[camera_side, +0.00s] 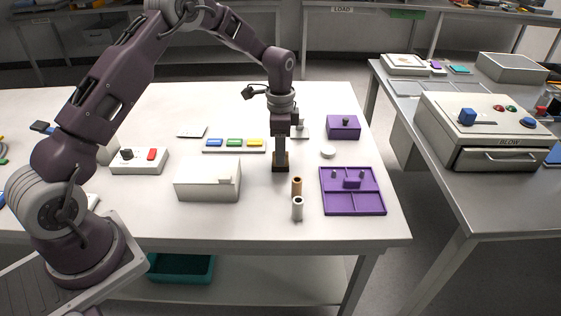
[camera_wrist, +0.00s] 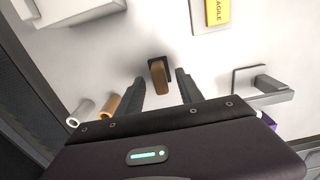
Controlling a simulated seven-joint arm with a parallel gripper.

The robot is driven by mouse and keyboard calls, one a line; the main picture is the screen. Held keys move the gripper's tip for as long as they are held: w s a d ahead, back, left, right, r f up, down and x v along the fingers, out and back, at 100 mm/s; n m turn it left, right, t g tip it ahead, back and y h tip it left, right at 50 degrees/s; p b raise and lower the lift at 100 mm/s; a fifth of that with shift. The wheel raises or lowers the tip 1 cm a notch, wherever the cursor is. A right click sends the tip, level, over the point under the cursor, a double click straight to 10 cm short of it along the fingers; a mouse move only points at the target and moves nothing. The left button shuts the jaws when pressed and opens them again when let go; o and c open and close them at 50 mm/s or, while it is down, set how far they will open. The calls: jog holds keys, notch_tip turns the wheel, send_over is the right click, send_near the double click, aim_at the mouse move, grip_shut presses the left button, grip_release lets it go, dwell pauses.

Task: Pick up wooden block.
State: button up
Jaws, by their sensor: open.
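The jaws are open, with white table showing on both sides of the block. I cannot tell how much height separates the fingertips from the block.
A tan roll (camera_side: 297,187) and a white roll (camera_side: 297,208) stand close in front of my gripper. A white box (camera_side: 208,180) is to the left, a purple tray (camera_side: 352,190) to the right. Behind are a strip of coloured labels (camera_side: 234,144) and a grey bracket (camera_side: 303,130).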

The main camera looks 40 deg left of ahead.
jog(key=shift+f, duration=0.9)
grip_shut()
